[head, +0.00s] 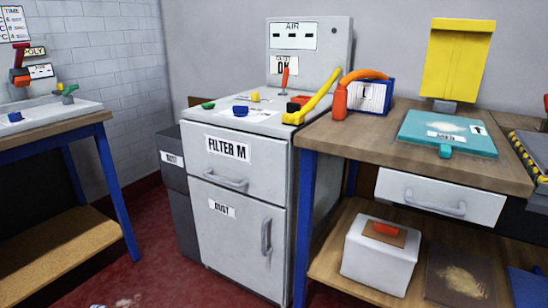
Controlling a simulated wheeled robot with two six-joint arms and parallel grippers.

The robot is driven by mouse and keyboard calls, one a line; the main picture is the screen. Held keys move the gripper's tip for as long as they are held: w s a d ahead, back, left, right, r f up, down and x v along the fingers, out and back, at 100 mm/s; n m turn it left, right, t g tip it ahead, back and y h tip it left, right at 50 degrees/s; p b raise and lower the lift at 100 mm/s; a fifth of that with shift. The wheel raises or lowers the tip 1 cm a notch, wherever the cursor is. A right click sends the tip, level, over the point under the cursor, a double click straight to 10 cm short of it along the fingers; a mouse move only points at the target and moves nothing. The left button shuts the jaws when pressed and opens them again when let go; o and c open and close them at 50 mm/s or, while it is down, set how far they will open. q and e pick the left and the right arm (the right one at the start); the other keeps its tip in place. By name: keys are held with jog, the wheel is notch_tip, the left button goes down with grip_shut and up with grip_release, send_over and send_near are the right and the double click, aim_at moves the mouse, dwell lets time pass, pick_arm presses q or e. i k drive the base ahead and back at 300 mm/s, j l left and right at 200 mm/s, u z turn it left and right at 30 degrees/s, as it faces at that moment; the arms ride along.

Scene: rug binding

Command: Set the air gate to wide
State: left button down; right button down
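The light grey cabinet labelled FILTER M (240,181) stands in the middle. Its upright back panel carries a white plate marked AIR (293,36), whose finer marks are too small to read. Below is a label reading OK (284,65). A red-orange lever (285,77) stands nearly upright in front of the panel. A long yellow lever (313,97) slants up to the right at the top's right edge. I cannot tell which lever is the air gate or its setting. Neither of my grippers shows in the head view.
Green (208,106), blue (240,110) and yellow (255,97) knobs sit on the cabinet top. An orange curved pipe (362,75) and a blue-framed gauge (372,97) stand close right, on a wooden bench (360,136) with a teal plate (448,138).

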aim_at(255, 96)
jog(key=i+l+z, duration=0.35)
jog(key=i+l, duration=0.9)
